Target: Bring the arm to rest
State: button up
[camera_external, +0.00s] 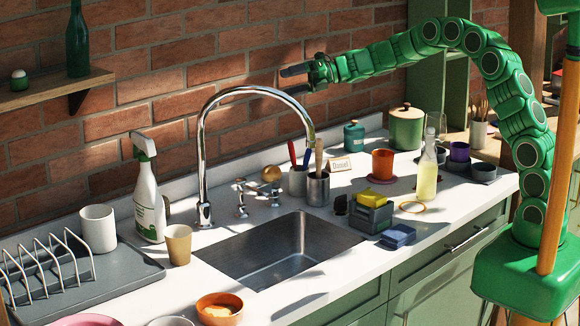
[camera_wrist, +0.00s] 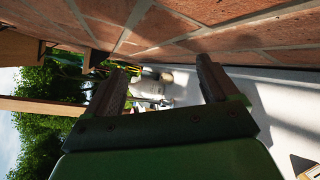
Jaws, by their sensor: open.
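My green arm reaches in from the right side of the external view, raised over the counter (camera_external: 345,210). My gripper (camera_external: 286,81) is at its left end, high above the back of the counter near the brick wall and the curved faucet (camera_external: 204,150). Its two dark fingers are apart. In the wrist view my gripper (camera_wrist: 162,66) shows both fingers spread, with nothing held between them. Brick wall fills the top of that view.
A steel sink (camera_external: 290,245) lies below. A spray bottle (camera_external: 149,195) and white cup (camera_external: 98,228) stand left. Utensil cups (camera_external: 318,188), an orange cup (camera_external: 383,163), a green canister (camera_external: 406,129) and a glass bottle (camera_external: 427,175) stand right. A wall shelf (camera_external: 50,90) is upper left.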

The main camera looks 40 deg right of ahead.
jog(key=s+d+r+m+t+h, duration=0.2)
jog(key=d+r+m+t+h, duration=0.45)
jog(key=d+m, duration=0.55)
jog(key=s+d+m+g+h, duration=0.3)
jog(key=s+d+m+h, duration=0.3)
jog(key=s+m, duration=0.1)
jog(key=s+d+f+m+g+h, duration=0.1)
jog(key=s+d+f+m+g, duration=0.2)
jog(key=s, duration=0.6)
jog(key=s+d+f+m+g+h, duration=0.25)
jog(key=s+d+m, duration=0.2)
jog(key=s, duration=0.45)
jog(key=s+a+f+m+g+y, duration=0.1)
jog(key=s+a+f+m+g, duration=0.1)
jog(key=s, duration=0.9)
jog(key=s+a+f+m+g+y, duration=0.1)
jog(key=s+a+f+m+g, duration=0.1)
jog(key=s, duration=0.9)
jog(key=s+a+f+m+g, duration=0.2)
jog(key=s+f+m+g, duration=0.2)
jog(key=s, duration=0.7)
jog(key=shift+s+f+m+y, duration=0.15)
jog(key=shift+s+m+y, duration=0.2)
jog(key=shift+m, duration=0.4)
jog(key=shift+w, duration=0.1)
